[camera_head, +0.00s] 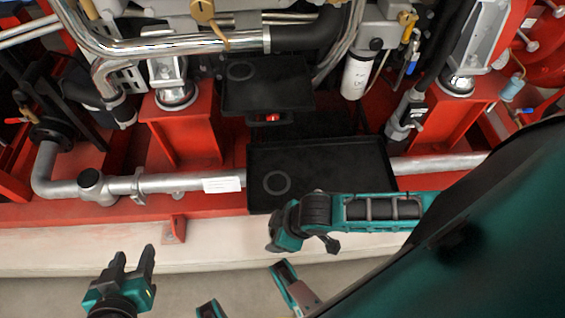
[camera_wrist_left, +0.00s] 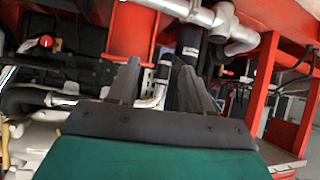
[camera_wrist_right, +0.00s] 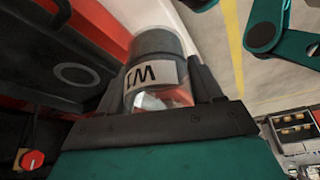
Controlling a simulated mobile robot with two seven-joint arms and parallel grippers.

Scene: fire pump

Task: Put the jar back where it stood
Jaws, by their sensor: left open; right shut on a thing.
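The jar (camera_wrist_right: 158,42), a clear cylinder with a grey upper part and a white label with dark letters, is between the fingers of my right gripper (camera_wrist_right: 162,82), which is shut on it. Some pale and reddish contents show low in it. In the right wrist view the lower black tray (camera_wrist_right: 112,28) with a ring mark lies left of the jar. In the head view this tray (camera_head: 340,163) has its bare ring at the left; I cannot make out the jar there. An upper black tray (camera_head: 285,85) also has a bare ring. My left gripper (camera_head: 133,257) is open and empty at lower left.
A silver pipe (camera_head: 130,184) runs along the red frame (camera_head: 185,130) behind and beside the lower tray. A red button (camera_head: 272,117) sits between the trays. Hoses and a white filter (camera_head: 355,77) stand at the back. The pale ledge (camera_head: 70,245) in front is clear.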

